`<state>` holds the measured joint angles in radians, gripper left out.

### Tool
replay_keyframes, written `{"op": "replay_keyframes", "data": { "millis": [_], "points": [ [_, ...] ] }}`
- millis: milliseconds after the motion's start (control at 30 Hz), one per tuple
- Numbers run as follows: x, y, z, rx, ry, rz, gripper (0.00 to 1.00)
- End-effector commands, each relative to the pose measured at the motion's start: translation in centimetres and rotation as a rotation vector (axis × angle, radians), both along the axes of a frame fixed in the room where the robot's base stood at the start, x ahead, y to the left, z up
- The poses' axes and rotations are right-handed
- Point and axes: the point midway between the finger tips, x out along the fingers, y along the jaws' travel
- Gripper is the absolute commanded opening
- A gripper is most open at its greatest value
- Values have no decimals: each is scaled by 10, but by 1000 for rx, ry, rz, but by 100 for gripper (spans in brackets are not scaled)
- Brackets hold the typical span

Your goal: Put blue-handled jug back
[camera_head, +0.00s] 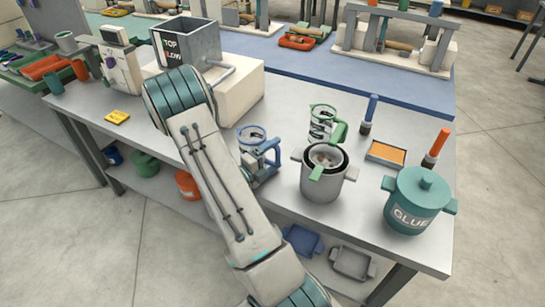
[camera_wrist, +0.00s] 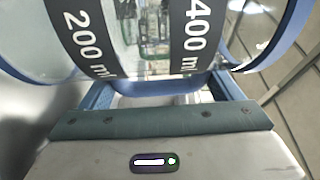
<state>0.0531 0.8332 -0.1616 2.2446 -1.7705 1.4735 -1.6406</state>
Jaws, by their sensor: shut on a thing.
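The blue-handled jug (camera_head: 251,136) is a clear jug with a blue rim and blue handle, at the middle of the grey workbench in the head view. It looks upright; whether its base touches the bench is hard to tell. In the wrist view the jug (camera_wrist: 88,38) fills the upper picture, with dark bands reading 200 ml and 400 ml. My gripper (camera_wrist: 160,100) is shut on the jug at its handle side. My arm hides part of the bench left of the jug, and the fingertips are mostly hidden.
A green-handled jug (camera_head: 322,122) stands right of it, behind a grey pot (camera_head: 325,178). Right of these are a teal glue pot (camera_head: 418,200), an orange tray (camera_head: 386,153) and two brushes. A white block with a grey hopper (camera_head: 188,45) stands behind left.

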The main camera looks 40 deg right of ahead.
Motion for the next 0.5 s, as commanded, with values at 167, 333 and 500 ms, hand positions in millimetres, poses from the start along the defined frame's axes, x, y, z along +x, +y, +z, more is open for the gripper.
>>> {"op": "replay_keyframes", "data": {
  "millis": [167, 333, 500],
  "points": [
    [0, 0, -1, -1, -2, 0, 14],
    [0, 0, -3, -1, -1, 0, 14],
    [0, 0, -3, -1, -1, 0, 95]
  ]
}}
